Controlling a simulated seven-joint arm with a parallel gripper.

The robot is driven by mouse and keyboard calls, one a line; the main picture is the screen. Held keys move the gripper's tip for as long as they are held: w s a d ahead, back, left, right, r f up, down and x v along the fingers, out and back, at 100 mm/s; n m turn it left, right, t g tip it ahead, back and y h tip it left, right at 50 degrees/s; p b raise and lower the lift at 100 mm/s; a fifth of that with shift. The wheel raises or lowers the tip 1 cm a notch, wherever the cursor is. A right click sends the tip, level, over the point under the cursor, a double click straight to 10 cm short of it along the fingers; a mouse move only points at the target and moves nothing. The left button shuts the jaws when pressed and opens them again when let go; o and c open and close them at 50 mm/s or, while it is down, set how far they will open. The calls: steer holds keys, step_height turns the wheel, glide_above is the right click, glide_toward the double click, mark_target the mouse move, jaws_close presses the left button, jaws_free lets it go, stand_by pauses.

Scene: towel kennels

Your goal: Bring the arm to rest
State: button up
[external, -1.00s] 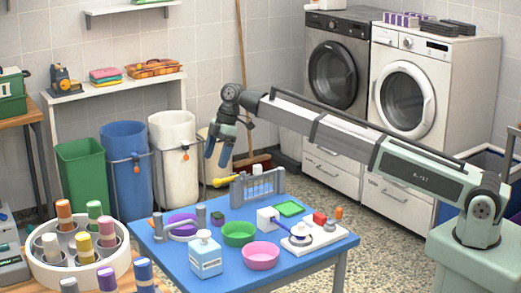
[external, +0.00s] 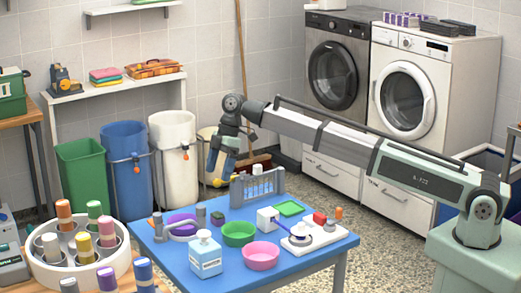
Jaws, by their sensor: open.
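My gripper (external: 220,163) hangs from the end of my outstretched arm, fingers pointing down and apart, with nothing seen between them. It appears above the back left part of the blue table (external: 186,256) in the picture, in front of the cream bin (external: 208,141). It looks clear of the things on the table. How far it is from the bin behind it cannot be told exactly.
The table holds a grey rack (external: 257,187), a green bowl (external: 238,234), a pink bowl (external: 261,256), a white bottle (external: 205,254) and a white board (external: 327,238). A round white carousel (external: 80,276) stands front left. Washing machines (external: 405,96) stand behind my arm.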

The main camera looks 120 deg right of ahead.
steer(key=w+a+f+g+y, duration=0.1)
steer(key=a+f, duration=0.3)
steer(key=a, duration=0.9)
steer(key=w+a+f+y, duration=0.2)
steer(key=a+f, duration=0.2)
steer(key=a, duration=0.9)
steer(key=w+a+f+g+y, duration=0.1)
steer(key=a+f, duration=0.3)
steer(key=a, duration=0.8)
steer(key=s+a+f+m+g, duration=0.15)
steer(key=s+a+f, duration=0.25)
steer(key=a+f, duration=0.7)
steer(key=s+a+f+g, duration=0.35)
steer(key=a+f, duration=0.35)
steer(key=f, duration=0.8)
steer(key=s+a+f+g+h, duration=0.1)
steer(key=s+a+f, duration=0.2)
steer(key=s+f, duration=0.2)
steer(key=s+a+f+n+g+h, duration=0.1)
steer(key=s+a+f, duration=0.3)
steer(key=s, duration=0.7)
steer(key=s+a+f+g+h, duration=0.2)
steer(key=s+a+f, duration=0.1)
steer(key=s+f, duration=0.4)
steer(key=shift+s+a+f+h, duration=0.25)
steer(key=shift+s+h, duration=0.15)
steer(key=shift+s, duration=0.15)
steer(key=shift+r+n, duration=0.1)
steer(key=shift+n, duration=0.15)
steer(key=shift+c, duration=0.4)
